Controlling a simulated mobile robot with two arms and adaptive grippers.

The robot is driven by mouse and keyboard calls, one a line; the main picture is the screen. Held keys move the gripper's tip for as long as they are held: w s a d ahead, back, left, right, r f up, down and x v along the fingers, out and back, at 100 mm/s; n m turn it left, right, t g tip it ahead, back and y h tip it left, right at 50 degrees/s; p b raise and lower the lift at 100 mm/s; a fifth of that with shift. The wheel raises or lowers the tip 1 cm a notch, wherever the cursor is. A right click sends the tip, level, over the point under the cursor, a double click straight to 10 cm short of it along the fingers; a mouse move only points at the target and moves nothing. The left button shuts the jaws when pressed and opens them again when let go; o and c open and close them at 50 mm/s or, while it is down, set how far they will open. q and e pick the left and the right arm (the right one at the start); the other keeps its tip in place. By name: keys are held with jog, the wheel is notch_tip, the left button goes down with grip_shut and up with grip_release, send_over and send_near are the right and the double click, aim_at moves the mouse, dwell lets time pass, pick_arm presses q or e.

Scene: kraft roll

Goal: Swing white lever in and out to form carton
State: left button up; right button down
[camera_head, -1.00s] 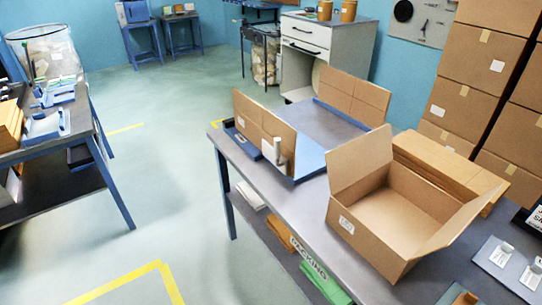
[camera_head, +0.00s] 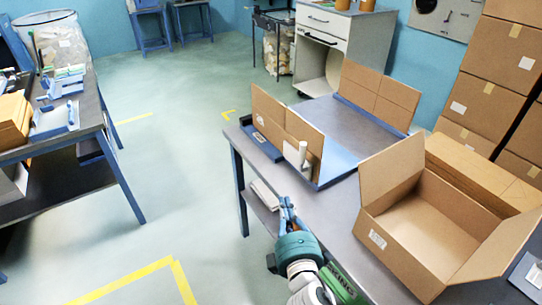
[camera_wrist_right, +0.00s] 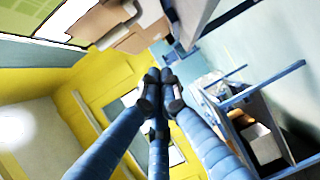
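The white lever (camera_head: 302,154) is a short upright post at the front right edge of the blue carton former (camera_head: 337,170), close against a standing cardboard panel (camera_head: 277,113). A second cardboard panel (camera_head: 373,95) stands at the former's far side. My right gripper (camera_head: 286,203) is low at the bench's front edge, below the lever and apart from it. In the right wrist view its blue fingers (camera_wrist_right: 159,88) come together at the tips with nothing visible between them. My left gripper is out of view.
An open carton (camera_head: 420,232) sits on the grey bench (camera_head: 331,224) right of the former, with flat cardboard (camera_head: 484,172) behind it. Stacked boxes (camera_head: 490,90) stand at the right. Another table (camera_head: 88,115) is at the left, with open floor between.

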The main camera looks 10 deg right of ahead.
notch_tip(320, 180, up, 5)
jog(key=t, duration=0.1)
jog(key=w+d+p, duration=0.3)
jog(key=w+d, duration=0.2)
jog(key=w, duration=0.6)
jog(key=shift+n, duration=0.3)
jog(key=d+p, duration=0.1)
jog(key=d, duration=0.4)
jog(key=shift+d, duration=0.1)
jog(key=shift+w, duration=0.1)
